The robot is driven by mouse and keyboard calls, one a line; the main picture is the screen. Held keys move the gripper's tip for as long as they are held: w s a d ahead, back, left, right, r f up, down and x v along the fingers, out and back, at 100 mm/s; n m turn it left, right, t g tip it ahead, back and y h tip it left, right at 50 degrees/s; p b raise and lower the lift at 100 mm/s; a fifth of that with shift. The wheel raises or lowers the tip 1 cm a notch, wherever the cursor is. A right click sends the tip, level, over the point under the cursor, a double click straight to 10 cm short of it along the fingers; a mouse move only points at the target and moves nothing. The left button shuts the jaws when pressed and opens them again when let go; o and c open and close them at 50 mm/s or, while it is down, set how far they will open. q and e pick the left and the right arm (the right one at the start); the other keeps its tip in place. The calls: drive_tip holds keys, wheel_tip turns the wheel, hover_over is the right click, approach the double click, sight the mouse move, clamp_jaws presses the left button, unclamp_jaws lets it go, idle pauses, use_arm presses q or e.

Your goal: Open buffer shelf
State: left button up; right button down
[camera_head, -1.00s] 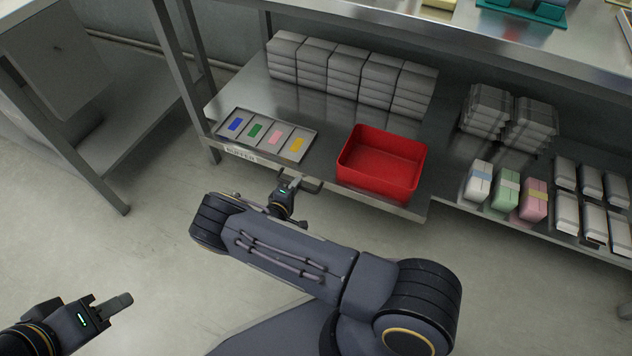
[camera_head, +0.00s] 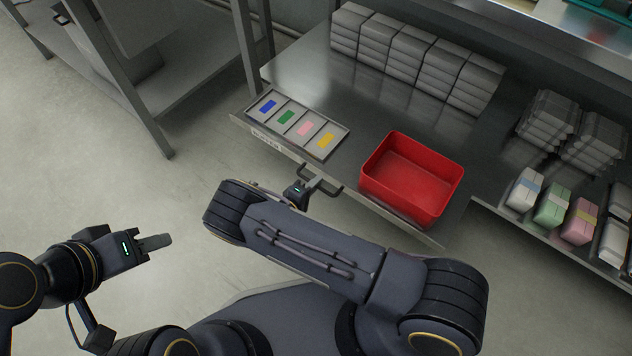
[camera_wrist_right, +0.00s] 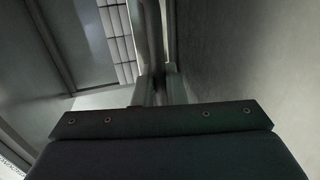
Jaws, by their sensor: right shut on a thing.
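The buffer shelf (camera_head: 358,157) is a grey metal sheet under the bench, with a label (camera_head: 266,140) on its front edge. Its front left corner juts out past the bench leg. A dark handle (camera_head: 325,187) sticks out from the front edge. My right gripper (camera_head: 309,188) is shut on this handle; its fingers are partly hidden at this angle. The right wrist view shows mostly the dark gripper body, with the grip unclear. My left gripper (camera_head: 155,241) is empty over the floor at left, seen side on, so its opening is unclear.
On the shelf are a tray (camera_head: 284,147) with coloured cards, a red bin (camera_head: 374,197) and stacked grey blocks (camera_head: 410,55). Wrapped packs (camera_head: 552,204) stand on the shelf at right. A side table (camera_head: 165,85) is at back left. The left floor is clear.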

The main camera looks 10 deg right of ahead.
drive_tip(key=c, duration=1.6)
unclamp_jaws()
drive_tip(key=p+v, duration=0.2)
drive_tip(key=v, duration=0.5)
drive_tip(key=shift+s+a, duration=0.25)
drive_tip(key=shift+s, duration=0.05)
